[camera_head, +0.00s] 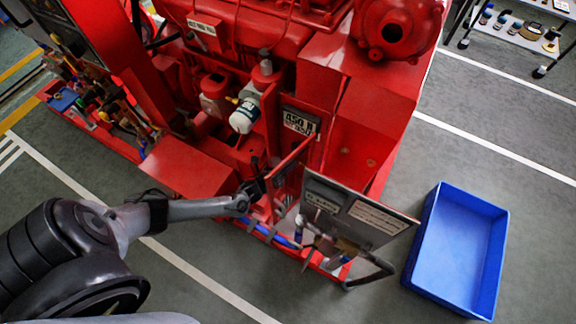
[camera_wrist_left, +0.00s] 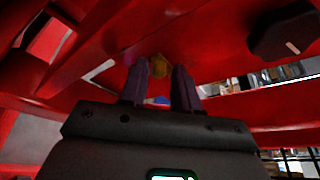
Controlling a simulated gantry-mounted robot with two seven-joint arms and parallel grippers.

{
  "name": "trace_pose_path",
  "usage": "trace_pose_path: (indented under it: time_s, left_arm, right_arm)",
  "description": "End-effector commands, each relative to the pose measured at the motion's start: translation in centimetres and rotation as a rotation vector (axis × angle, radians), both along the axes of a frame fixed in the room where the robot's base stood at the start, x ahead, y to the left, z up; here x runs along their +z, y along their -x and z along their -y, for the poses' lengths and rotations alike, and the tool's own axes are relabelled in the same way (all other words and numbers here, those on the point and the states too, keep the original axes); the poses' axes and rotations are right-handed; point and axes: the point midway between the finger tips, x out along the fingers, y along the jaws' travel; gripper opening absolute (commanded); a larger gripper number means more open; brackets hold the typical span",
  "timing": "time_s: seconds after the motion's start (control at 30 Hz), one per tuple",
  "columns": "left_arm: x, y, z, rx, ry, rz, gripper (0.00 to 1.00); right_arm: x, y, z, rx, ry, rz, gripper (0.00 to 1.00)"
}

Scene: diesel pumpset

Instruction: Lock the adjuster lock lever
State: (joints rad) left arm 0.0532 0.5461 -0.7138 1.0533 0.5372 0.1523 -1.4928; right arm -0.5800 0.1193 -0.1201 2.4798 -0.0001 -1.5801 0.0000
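My left gripper (camera_head: 257,176) reaches into the red machine beside the open panel. In the left wrist view its two dark fingers (camera_wrist_left: 160,85) stand apart with a gap between them. A small yellow part (camera_wrist_left: 159,65) shows at the far end of that gap, close to the fingertips; whether they touch it I cannot tell. A black knob or lever with a white mark (camera_wrist_left: 287,36) sits on red metal at the upper right of the wrist view. I cannot tell which of these parts is the adjuster lock lever. My right gripper is not in view.
The red pumpset (camera_head: 190,168) surrounds the gripper closely. A grey panel with labels (camera_head: 360,215) stands out at its front, with hoses beneath. An empty blue crate (camera_head: 465,250) is on the floor at right. A shelf with small items (camera_head: 515,32) stands at the upper right.

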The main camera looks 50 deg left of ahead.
Motion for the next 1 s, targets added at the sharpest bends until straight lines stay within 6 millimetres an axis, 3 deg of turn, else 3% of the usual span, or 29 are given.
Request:
trace_pose_path:
  time_s: [0.47, 1.0]
  left_arm:
    - [0.2, 0.6, 0.0, 0.0, 0.0, -0.001, 0.42]
    - [2.5, 8.5, 0.2, 0.0, 0.001, -0.002, 0.42]
  right_arm:
    - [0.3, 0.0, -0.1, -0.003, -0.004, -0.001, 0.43]
    - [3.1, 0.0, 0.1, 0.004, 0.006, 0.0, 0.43]
